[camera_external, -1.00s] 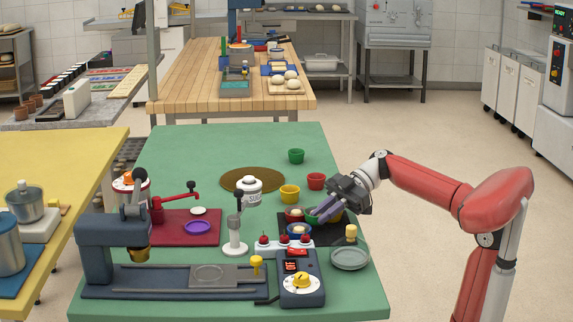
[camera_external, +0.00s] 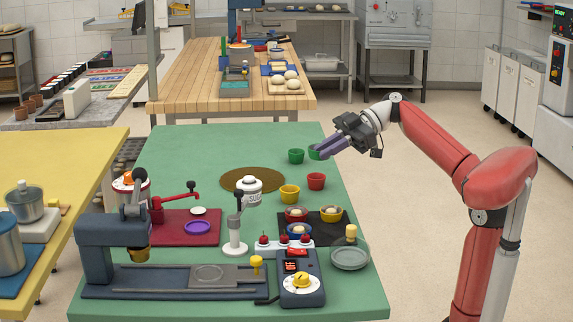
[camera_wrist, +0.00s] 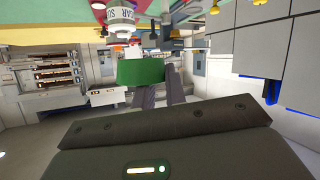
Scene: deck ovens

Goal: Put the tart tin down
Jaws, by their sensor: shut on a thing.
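My gripper (camera_external: 328,150) is shut on a green tart tin (camera_external: 314,153), at the far right of the green table (camera_external: 255,140). In the wrist view the same tin (camera_wrist: 142,73) sits at the tips of the dark fingers (camera_wrist: 158,92). A second green tin (camera_external: 296,156) stands on the table just left of the held one. Whether the held tin touches the table is hard to tell. A red tin (camera_external: 316,181) and a yellow tin (camera_external: 289,193) stand empty-looking nearer the camera.
A dark mat (camera_external: 325,237) carries a red, a yellow and a blue tin with filling. A grey plate (camera_external: 349,256) and a control box (camera_external: 301,285) stand at the near right. Space left of the green tins is clear.

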